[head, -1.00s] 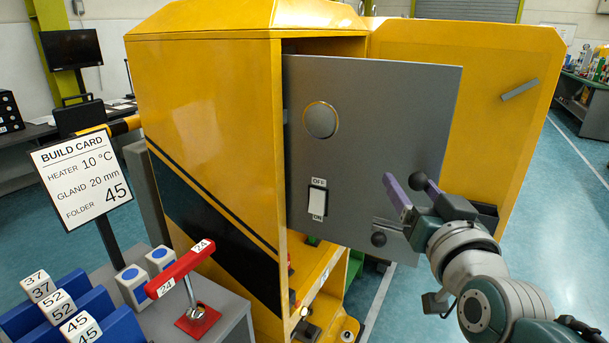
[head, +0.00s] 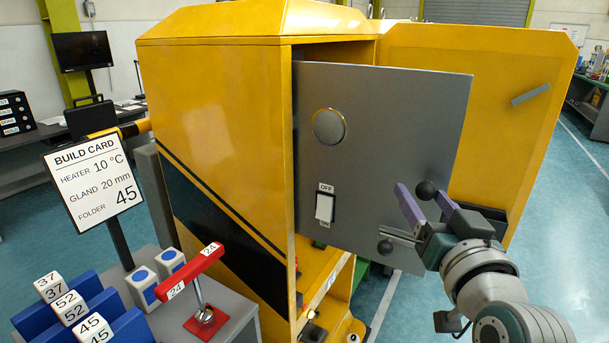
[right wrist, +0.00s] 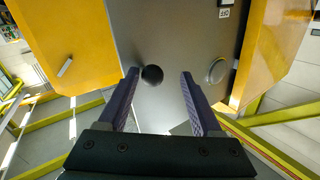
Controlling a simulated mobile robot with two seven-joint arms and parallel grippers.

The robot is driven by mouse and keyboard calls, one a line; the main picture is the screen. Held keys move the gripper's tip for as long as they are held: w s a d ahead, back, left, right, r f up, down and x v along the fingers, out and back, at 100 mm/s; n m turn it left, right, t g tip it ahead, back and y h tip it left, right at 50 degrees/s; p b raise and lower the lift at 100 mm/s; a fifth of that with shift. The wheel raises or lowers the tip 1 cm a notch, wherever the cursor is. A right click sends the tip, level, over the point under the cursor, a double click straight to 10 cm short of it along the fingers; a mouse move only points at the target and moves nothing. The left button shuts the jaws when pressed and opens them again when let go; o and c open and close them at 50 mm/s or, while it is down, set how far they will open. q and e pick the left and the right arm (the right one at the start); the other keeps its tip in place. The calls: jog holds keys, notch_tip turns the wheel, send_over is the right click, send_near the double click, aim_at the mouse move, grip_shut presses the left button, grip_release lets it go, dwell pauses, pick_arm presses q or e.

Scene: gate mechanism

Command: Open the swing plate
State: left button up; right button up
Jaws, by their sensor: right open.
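The swing plate (head: 380,150) is a grey panel at the yellow cabinet's opening in the head view. It carries a round disc (head: 329,127), an OFF/ON rocker switch (head: 324,208) and dark round knobs. Its right side reaches past the opening and overlaps the yellow door. My right gripper (head: 424,197) is open at the plate's lower right, its purple fingers on either side of the upper black knob (head: 426,190). In the right wrist view, the knob (right wrist: 152,75) lies between the open fingers (right wrist: 160,76), nearer the left one. Contact cannot be told. My left gripper is not in view.
The yellow door (head: 500,100) stands open behind the plate on the right. A red T-handle (head: 190,272) rises from a grey bench at lower left, beside numbered blue blocks and a build card (head: 93,185). Blue floor is clear at right.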

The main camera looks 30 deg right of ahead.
jog(key=p+v, duration=0.2)
jog(key=v, duration=0.6)
jog(key=shift+p, duration=0.3)
jog(key=shift+a, duration=0.15)
